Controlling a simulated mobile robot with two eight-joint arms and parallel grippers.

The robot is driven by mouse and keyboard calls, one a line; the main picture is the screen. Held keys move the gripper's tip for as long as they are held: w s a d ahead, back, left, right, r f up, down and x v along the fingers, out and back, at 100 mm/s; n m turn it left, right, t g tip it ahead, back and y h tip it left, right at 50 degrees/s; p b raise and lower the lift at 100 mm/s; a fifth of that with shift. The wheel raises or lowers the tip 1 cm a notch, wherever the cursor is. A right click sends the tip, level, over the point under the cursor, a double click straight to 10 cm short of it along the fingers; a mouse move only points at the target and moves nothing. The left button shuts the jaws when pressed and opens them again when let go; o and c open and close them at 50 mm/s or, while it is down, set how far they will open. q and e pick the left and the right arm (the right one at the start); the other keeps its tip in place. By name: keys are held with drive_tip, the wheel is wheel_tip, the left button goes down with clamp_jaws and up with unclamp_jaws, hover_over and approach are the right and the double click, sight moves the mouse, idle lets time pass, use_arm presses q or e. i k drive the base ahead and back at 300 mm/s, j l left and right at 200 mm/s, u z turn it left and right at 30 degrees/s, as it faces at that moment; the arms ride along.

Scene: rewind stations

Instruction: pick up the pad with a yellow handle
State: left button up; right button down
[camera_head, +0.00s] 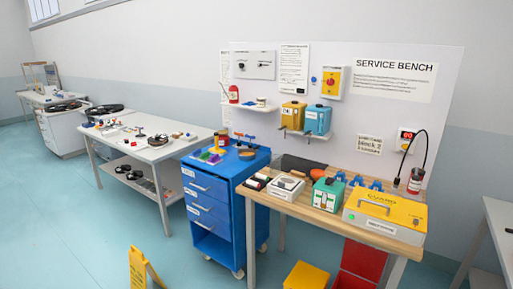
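Neither of my grippers shows in the head view. On top of the blue drawer cart (210,186), toward its left side, is a cluster of small coloured items in yellow, purple and green (212,154). A yellow part shows in this cluster, but it is too small to tell whether it is the handle of a pad. No pad with a yellow handle can be made out for certain elsewhere.
A wooden service bench (333,213) at right holds a yellow case (385,213), a green box (327,194) and tools. A grey table (165,152) stands left. A yellow floor sign (143,268) stands in front; blue floor at lower left is clear.

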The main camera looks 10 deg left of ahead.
sight(216, 150)
drive_tip(key=i+j+z, duration=0.3)
drive_tip(key=z, duration=0.15)
drive_tip(key=i+j+z, duration=0.2)
drive_tip(key=j+z, duration=0.2)
drive_tip(key=i+j+z, duration=0.1)
drive_tip(key=j, duration=0.25)
drive_tip(key=i+j+z, duration=0.15)
drive_tip(key=j, duration=0.25)
drive_tip(key=j+z, duration=0.1)
drive_tip(key=j, duration=0.3)
drive_tip(key=i+j, duration=0.1)
drive_tip(key=j, duration=0.3)
drive_tip(key=i+j, duration=0.15)
drive_tip(key=j, duration=0.3)
drive_tip(key=i+j+z, duration=0.1)
drive_tip(key=j, duration=0.3)
drive_tip(key=i+j, duration=0.1)
drive_tip(key=j, duration=0.35)
drive_tip(key=i+j, duration=0.1)
drive_tip(key=j, duration=0.3)
